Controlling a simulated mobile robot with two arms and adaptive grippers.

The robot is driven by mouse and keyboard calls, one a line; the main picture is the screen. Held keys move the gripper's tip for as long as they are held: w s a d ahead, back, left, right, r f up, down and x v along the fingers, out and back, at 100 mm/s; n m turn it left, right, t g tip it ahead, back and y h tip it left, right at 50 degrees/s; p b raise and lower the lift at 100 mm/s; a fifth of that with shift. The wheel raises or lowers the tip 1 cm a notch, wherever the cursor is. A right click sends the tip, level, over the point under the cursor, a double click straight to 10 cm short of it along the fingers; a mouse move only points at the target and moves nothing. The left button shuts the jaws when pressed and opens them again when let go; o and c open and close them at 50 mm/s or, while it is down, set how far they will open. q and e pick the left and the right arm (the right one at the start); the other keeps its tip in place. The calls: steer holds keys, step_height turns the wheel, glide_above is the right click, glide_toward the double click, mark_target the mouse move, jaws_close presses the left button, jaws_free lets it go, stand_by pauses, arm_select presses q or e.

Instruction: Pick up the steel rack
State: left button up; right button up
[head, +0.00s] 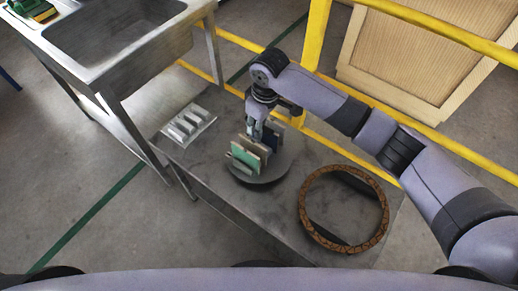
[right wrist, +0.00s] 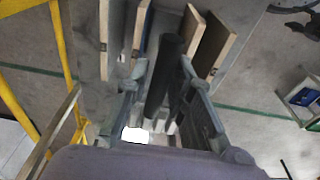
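A rack holding upright tiles, green (head: 245,155) and dark blue (head: 270,137) among them, stands on a round grey plate (head: 262,178) on the table. I take it for the steel rack, but the tiles and my gripper hide most of its frame. My right gripper (head: 256,130) reaches down over its middle. In the right wrist view, the two fingers (right wrist: 163,68) stand apart on either side of a dark upright bar (right wrist: 170,75), with tiles (right wrist: 210,45) to both sides. A narrow gap shows beside the bar. My left gripper is not in view.
A pale slotted holder (head: 188,126) lies at the table's left end. A brown-rimmed ring (head: 309,231) lies at the right on the grey table (head: 215,180). A steel sink (head: 125,40) stands behind left. Yellow rails (head: 317,35) and a wooden panel (head: 400,50) stand behind.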

jaws_close()
stand_by(0.5)
steer(key=shift+w+r, duration=0.15)
